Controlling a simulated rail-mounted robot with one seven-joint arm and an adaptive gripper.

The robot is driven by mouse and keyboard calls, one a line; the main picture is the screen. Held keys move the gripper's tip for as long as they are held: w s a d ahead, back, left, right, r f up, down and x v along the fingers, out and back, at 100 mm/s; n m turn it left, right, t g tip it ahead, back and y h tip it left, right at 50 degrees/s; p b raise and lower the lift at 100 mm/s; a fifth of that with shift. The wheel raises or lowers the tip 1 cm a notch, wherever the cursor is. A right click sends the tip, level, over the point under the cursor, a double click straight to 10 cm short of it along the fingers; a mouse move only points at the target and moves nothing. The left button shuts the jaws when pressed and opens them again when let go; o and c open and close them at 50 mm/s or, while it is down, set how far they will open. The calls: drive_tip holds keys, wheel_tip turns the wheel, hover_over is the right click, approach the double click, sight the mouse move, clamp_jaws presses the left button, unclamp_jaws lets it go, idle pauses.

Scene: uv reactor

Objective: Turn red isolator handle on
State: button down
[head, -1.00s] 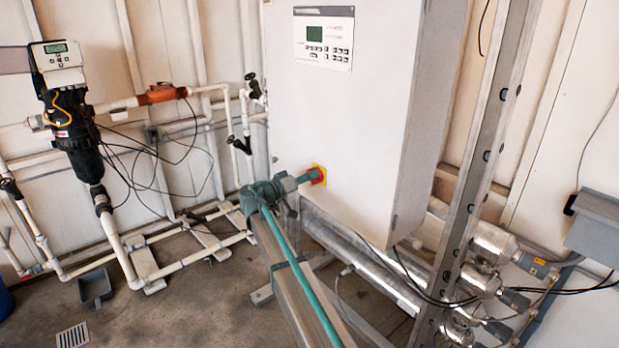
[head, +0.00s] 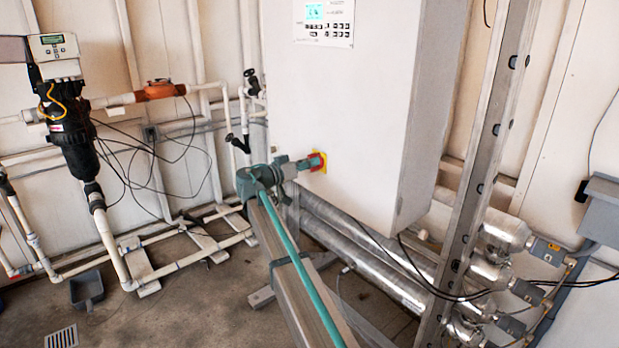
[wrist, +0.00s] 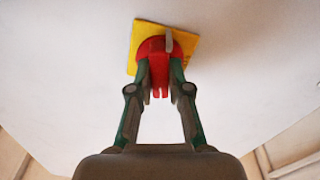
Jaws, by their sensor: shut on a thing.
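The red isolator handle (head: 321,158) sits on a square yellow plate (wrist: 186,41) on the front of the white cabinet (head: 350,120). My gripper (head: 312,163) reaches it from the left in the head view. In the wrist view, the two fingers of my gripper (wrist: 161,78) are closed on either side of the red grip (wrist: 159,88), touching it. The yellow plate looks slightly tilted there. The cabinet's control panel (head: 324,30) has a lit pale-blue display (head: 314,11). Fingers partly hide the handle's sides.
Steel cylinders (head: 375,265) and black cables run below the cabinet. A steel upright (head: 470,190) stands at its right. White pipework and a black filter (head: 72,140) are at the left. A floor drain (head: 62,338) lies in the open floor at lower left.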

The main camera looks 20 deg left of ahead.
drive_tip(key=m+b, duration=0.1)
drive_tip(key=b, duration=0.1)
drive_tip(key=m+b, duration=0.1)
drive_tip(key=b, duration=0.1)
drive_tip(key=shift+f, duration=0.25)
drive_tip(key=shift+r+m+b, duration=0.2)
drive_tip(key=shift+m+b, duration=0.5)
drive_tip(key=shift+b, duration=0.3)
drive_tip(key=shift+d+r, duration=0.1)
drive_tip(key=c, duration=1.1)
unclamp_jaws()
drive_tip(key=shift+s, duration=0.1)
drive_tip(key=v, duration=1.2)
